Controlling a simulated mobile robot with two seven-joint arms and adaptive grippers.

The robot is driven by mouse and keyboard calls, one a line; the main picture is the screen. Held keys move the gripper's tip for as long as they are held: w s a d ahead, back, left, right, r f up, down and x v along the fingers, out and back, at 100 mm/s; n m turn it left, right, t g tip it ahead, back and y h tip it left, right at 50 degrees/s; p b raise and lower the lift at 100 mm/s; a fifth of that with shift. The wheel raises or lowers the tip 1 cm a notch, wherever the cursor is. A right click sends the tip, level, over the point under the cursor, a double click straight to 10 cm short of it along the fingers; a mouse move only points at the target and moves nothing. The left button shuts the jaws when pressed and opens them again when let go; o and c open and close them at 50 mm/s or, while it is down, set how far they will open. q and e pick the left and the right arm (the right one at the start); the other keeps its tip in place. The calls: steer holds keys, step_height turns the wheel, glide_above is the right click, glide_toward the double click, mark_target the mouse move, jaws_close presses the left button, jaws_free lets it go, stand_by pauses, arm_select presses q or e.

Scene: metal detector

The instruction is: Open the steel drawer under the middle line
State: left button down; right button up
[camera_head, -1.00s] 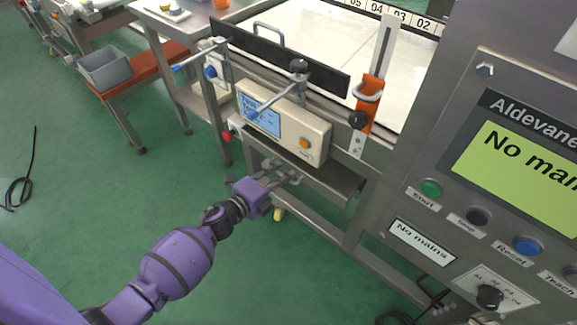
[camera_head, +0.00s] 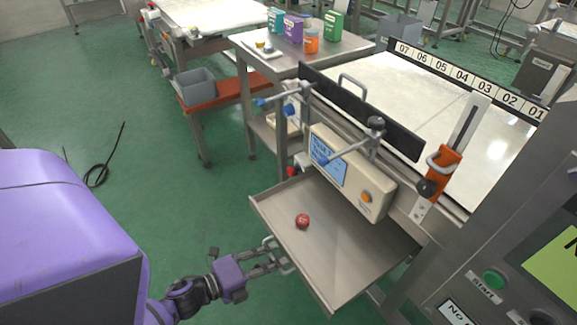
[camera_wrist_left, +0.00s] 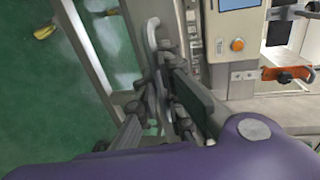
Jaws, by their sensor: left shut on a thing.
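The steel drawer (camera_head: 340,240) stands pulled out under the middle line in the head view. A small red ball-like thing (camera_head: 302,221) lies in it. My left gripper (camera_head: 280,258) is at the drawer's front edge, shut on the drawer handle (camera_head: 270,243). In the left wrist view the gripper (camera_wrist_left: 165,105) is around the pale bent handle (camera_wrist_left: 152,35). The drawer's inside does not show clearly in the wrist view. My right gripper is not in view.
The cream control box (camera_head: 350,172) and an orange-handled clamp (camera_head: 444,165) sit above the drawer. A side table (camera_head: 290,62) with several small boxes and a red bench (camera_head: 230,92) stand behind. A black cable (camera_head: 105,165) lies on the green floor, which is otherwise free at left.

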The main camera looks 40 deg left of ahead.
arm_select(q)
steer(key=shift+s+a, duration=0.15)
steer(key=shift+s, duration=0.15)
steer(key=c, duration=2.1)
jaws_free()
steer(key=v, duration=1.2)
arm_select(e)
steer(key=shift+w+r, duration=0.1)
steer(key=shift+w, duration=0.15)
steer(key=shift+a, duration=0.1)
